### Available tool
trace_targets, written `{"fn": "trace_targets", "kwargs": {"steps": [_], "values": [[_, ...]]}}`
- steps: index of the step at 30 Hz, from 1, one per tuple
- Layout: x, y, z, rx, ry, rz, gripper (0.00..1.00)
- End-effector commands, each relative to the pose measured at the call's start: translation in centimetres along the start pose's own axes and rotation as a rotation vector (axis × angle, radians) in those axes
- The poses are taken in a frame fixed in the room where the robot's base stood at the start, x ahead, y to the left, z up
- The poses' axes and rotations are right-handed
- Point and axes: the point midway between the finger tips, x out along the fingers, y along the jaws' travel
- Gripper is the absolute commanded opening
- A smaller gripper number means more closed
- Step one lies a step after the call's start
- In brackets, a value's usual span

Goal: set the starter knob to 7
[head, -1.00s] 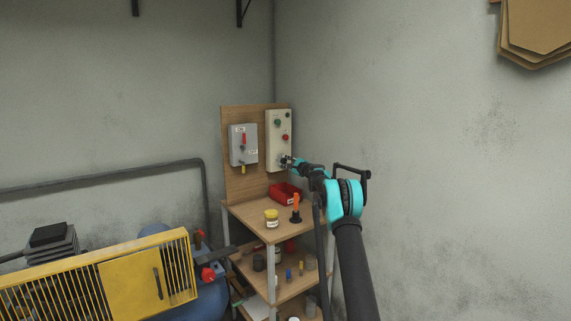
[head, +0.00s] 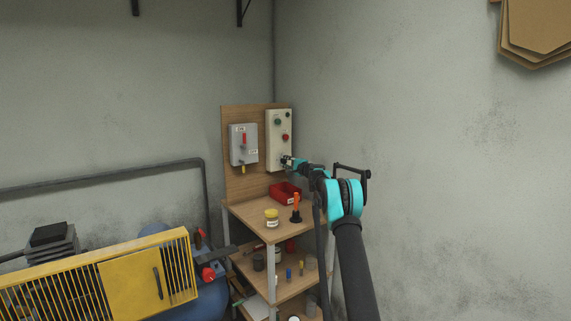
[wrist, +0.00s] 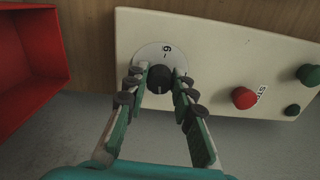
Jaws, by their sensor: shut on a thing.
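The starter box (head: 278,135) is a cream panel on the wooden backboard. In the wrist view the starter box (wrist: 220,50) lies across the top, with a round pale dial (wrist: 150,52) near its left end. The dark starter knob (wrist: 160,78) sits at the middle of the dial. A digit, 6 or 9, shows on the dial above the knob; the other marks are hidden or too small to read. My gripper (wrist: 158,82) is shut on the knob, one finger on each side. In the head view my gripper (head: 287,162) is at the box's lower end.
A red button (wrist: 243,97) and a green button (wrist: 308,75) are on the same box. A grey switch box (head: 243,144) with a red lever is to its left. A red bin (head: 284,193), a yellow-lidded jar (head: 271,218) and an orange-handled tool (head: 296,208) stand on the shelf below.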

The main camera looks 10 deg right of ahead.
Motion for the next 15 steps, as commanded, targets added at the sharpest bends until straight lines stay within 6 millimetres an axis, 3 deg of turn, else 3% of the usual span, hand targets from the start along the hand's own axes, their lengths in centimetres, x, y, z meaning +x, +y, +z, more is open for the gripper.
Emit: {"fn": "trace_targets", "kwargs": {"steps": [6,7,12,15], "values": [[0.02,0.09,0.08,0.0,-0.002,0.001,0.0],[0.02,0.09,0.08,0.0,-0.002,0.001,0.27],[0.01,0.06,0.06,0.001,-0.001,0.001,0.46],[0.01,0.05,0.04,0.001,-0.001,0.0,0.46]]}}
